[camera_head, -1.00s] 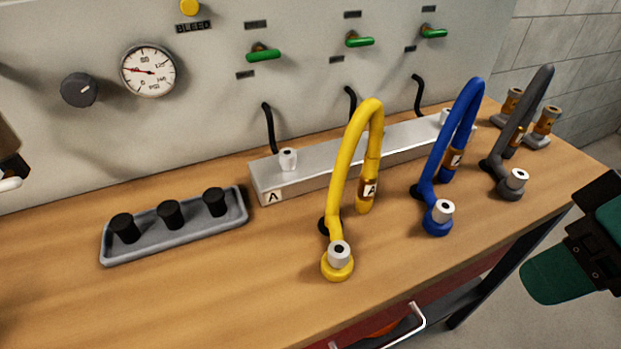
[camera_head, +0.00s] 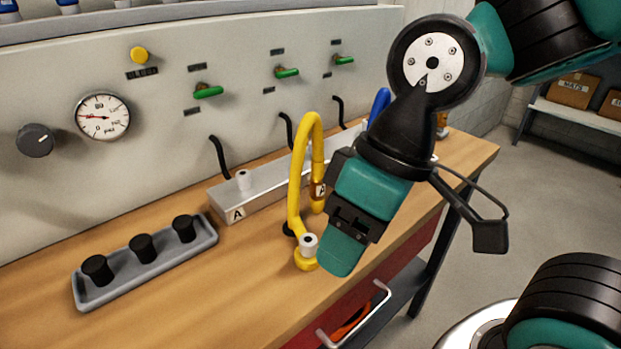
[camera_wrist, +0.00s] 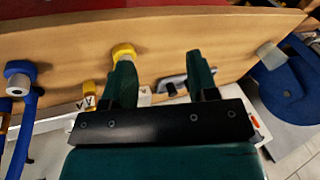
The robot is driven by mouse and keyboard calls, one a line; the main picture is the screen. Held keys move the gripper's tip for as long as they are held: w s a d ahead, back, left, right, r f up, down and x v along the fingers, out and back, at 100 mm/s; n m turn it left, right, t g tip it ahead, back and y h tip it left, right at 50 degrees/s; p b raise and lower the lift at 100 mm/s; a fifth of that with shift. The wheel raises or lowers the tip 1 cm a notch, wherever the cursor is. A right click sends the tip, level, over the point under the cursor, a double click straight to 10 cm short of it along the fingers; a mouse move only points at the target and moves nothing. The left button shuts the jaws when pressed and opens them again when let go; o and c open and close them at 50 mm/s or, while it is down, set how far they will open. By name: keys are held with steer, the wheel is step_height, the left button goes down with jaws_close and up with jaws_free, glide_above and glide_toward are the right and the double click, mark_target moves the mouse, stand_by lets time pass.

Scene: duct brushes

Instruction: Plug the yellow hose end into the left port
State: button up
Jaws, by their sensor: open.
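The yellow hose (camera_head: 296,180) arches up from a yellow base with a white collar (camera_head: 308,243) on the bench. Its other end, an amber fitting labelled A (camera_head: 318,190), hangs down in front of the silver manifold (camera_head: 275,190). The left port (camera_head: 243,180) is a white socket on top of the manifold, above a label A. My gripper (camera_head: 338,258) is beside the hose base, on its right. In the wrist view, my gripper (camera_wrist: 160,68) has its two green fingers apart, and the yellow base (camera_wrist: 124,51) shows by the left finger. My arm hides the manifold's right part.
A grey tray (camera_head: 150,272) with three black caps lies left of the manifold. A blue hose (camera_head: 378,103) is mostly hidden behind my arm. Its base appears in the wrist view (camera_wrist: 20,78). The wall panel (camera_head: 160,115) stands behind. The bench front at left is clear.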

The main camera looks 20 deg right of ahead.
steer(key=w+r+m+p, duration=0.1)
steer(key=w+r+p, duration=0.35)
steer(key=p, duration=0.25)
steer(key=m+h+p, duration=0.2)
steer(key=h+p, duration=0.2)
steer(key=p, duration=1.4)
glide_above(318, 159)
steer(key=shift+s+a+f, duration=0.15)
steer(key=shift+a+f, duration=0.05)
steer(key=shift+f, duration=0.2)
steer(key=shift+s+a+f, duration=0.1)
steer(key=shift+a+f, duration=0.05)
steer(key=shift+f, duration=0.25)
steer(key=shift+w+d+f+p, duration=0.15)
steer(key=shift+f+p, duration=0.05)
steer(key=shift+f, duration=0.15)
steer(key=shift+w+d+f+p, duration=0.1)
steer(key=shift+d+f+p, duration=0.1)
steer(key=shift+f, duration=0.1)
steer(key=shift+f, duration=0.1)
